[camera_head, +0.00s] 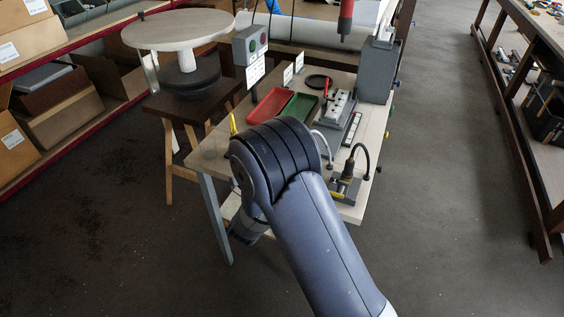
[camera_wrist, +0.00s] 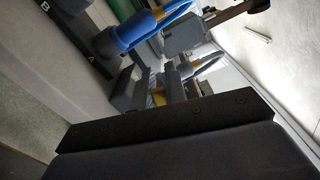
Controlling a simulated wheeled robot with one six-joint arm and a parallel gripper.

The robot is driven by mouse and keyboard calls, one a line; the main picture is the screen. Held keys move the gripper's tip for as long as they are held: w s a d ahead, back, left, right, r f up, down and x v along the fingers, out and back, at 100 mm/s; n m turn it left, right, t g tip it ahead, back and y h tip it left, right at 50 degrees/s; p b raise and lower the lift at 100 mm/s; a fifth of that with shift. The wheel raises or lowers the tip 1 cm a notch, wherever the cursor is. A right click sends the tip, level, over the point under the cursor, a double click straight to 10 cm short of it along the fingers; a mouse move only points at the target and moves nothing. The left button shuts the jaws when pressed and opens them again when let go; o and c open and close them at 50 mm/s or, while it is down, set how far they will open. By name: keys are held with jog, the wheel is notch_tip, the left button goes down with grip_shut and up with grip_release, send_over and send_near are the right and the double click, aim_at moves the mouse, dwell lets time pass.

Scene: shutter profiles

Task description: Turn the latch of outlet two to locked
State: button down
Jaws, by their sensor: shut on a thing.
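In the wrist view, my gripper (camera_wrist: 158,90) reaches in above a dark bar and is shut on a small yellow piece (camera_wrist: 158,97), mostly hidden between the fingers. I cannot tell whether this is the latch of outlet two, or its angle. A larger blue connector (camera_wrist: 125,33) with a cable sits left, by a dark strip (camera_wrist: 75,38) lettered B and A. A fixture with a yellow part (camera_head: 346,186) and a black cable stands at the table's right front.
The pale table (camera_head: 205,158) also bears a red tray (camera_head: 270,107), a green tray (camera_head: 297,108), a white-topped grey fixture (camera_head: 340,103) and a grey box (camera_head: 378,70). A round turntable (camera_head: 178,30) stands left. Shelving lines both sides. Floor on the right is clear.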

jog(key=shift+f+n+p, duration=0.5)
jog(key=shift+n, duration=0.6)
jog(key=shift+f, duration=0.1)
jog(key=c, duration=1.4)
grip_release()
jog(key=shift+c, duration=0.2)
jog(key=shift+a, duration=0.1)
jog(key=b+v, duration=0.1)
jog(key=v, duration=0.9)
jog(key=shift+s, duration=0.35)
jog(key=shift+a, duration=0.1)
jog(key=p+x, duration=0.1)
jog(key=x, duration=1)
